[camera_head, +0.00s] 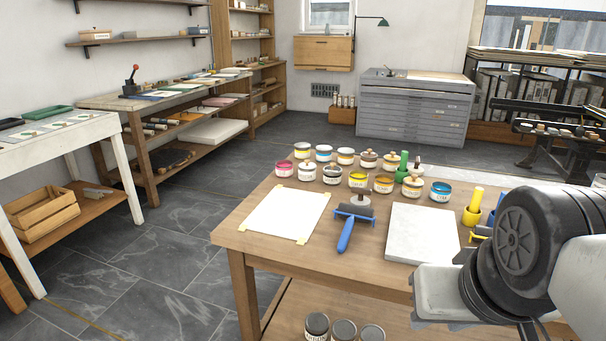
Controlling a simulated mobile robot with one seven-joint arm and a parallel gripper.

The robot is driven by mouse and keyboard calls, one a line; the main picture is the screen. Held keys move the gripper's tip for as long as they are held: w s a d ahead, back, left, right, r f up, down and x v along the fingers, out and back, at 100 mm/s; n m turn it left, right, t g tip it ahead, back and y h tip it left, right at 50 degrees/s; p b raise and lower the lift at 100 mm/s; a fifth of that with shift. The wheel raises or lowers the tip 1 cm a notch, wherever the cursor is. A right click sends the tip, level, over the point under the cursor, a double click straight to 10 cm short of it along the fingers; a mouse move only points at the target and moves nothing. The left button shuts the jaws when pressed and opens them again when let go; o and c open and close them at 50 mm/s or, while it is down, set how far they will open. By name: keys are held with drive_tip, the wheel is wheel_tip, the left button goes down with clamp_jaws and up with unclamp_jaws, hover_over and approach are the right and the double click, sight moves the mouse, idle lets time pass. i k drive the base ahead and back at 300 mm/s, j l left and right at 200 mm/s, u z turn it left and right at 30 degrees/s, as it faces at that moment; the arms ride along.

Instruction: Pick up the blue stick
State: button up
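A blue upright piece (491,218) shows at the right end of the wooden worktable (262,243), partly hidden behind my arm. It stands beside a yellow stick (477,198) in a yellow base. A blue-handled ink roller (346,235) lies nearer the middle of the table, between a white paper sheet and a pale slab. My arm fills the lower right of the view, in front of the table's right end. My gripper's fingers do not show.
Several ink tins (333,174) and a green stick (403,160) stand along the table's back. The taped paper sheet (286,214) and pale slab (422,232) cover much of its front. A white table (84,130) stands at left, with open floor between.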

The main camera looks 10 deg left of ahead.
sight(502, 193)
drive_tip(key=u, duration=0.6)
drive_tip(key=z, duration=1.45)
